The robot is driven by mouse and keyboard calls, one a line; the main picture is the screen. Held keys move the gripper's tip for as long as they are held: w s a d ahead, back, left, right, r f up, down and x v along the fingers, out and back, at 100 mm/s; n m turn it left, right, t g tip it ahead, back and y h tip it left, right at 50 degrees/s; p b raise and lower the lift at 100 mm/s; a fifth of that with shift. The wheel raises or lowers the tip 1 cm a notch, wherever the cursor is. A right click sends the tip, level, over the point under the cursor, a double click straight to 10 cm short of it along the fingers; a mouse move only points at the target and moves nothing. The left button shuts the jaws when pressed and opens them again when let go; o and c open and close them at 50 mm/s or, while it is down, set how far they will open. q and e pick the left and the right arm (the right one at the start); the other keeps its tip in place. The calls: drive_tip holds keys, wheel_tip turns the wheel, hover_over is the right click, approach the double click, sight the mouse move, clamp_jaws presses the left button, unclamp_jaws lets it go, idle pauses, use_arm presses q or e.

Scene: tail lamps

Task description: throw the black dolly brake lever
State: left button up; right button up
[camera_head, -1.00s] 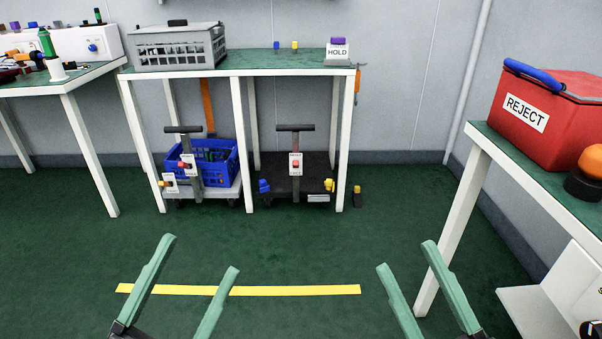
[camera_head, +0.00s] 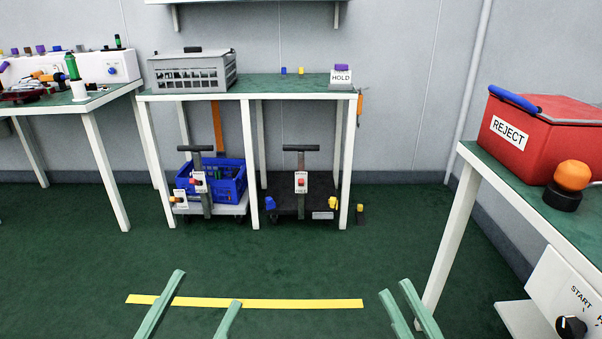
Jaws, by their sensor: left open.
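The black dolly (camera_head: 288,205) stands under the right half of the back table. It has an upright post with a black T-handle (camera_head: 300,148) and a white label with a red part (camera_head: 301,182). A blue piece (camera_head: 270,203) is at its front left and a yellow piece (camera_head: 333,203) at its front right; I cannot tell which part is the brake lever. My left gripper (camera_head: 208,288) is open and empty, low in the foreground. My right gripper (camera_head: 399,284) is lower right, its fingertips close together in this view, with nothing visible between them. Both are well short of the dolly.
A second dolly with a blue crate (camera_head: 225,180) stands left of the black one, beyond a table leg (camera_head: 250,150). A yellow floor strip (camera_head: 290,304) lies ahead. A side table with a red REJECT box (camera_head: 540,125) stands at right. The green floor between is clear.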

drive_tip(key=w+m+h+p, duration=0.1)
drive_tip(key=p, duration=0.2)
drive_tip(key=w+d+m+g+h+p, duration=0.1)
drive_tip(key=h+p, duration=0.1)
drive_tip(key=p, duration=0.1)
drive_tip(key=w+r+m+h+p, duration=0.1)
drive_tip(key=p, duration=0.2)
drive_tip(key=shift+w+d+g+h, duration=0.15)
drive_tip(key=shift+w+g+h, duration=0.15)
drive_tip(key=shift+w+h, duration=0.1)
clamp_jaws()
use_arm(q)
drive_tip(key=w+a+f+n+g+y+p, duration=0.2)
drive_tip(key=w+a+n+g+y+p, duration=0.25)
drive_tip(key=y+p, duration=0.5)
drive_tip(key=s+f+n+g+y+p, duration=0.1)
drive_tip(key=s+f+n+g+p, duration=0.3)
drive_tip(key=p, duration=1.2)
drive_tip(key=s+g, duration=0.3)
drive_tip(key=s, duration=0.2)
drive_tip(key=shift+s+a, duration=0.15)
drive_tip(key=shift+a, duration=0.2)
use_arm(e)
drive_tip(key=s+d+f+m+g+h, duration=0.4)
drive_tip(key=s+f+g, duration=0.3)
drive_tip(key=g, duration=0.3)
drive_tip(key=shift+s+m+g+h, duration=0.3)
drive_tip(key=shift+s+m+h, duration=0.5)
drive_tip(key=shift+h, duration=0.1)
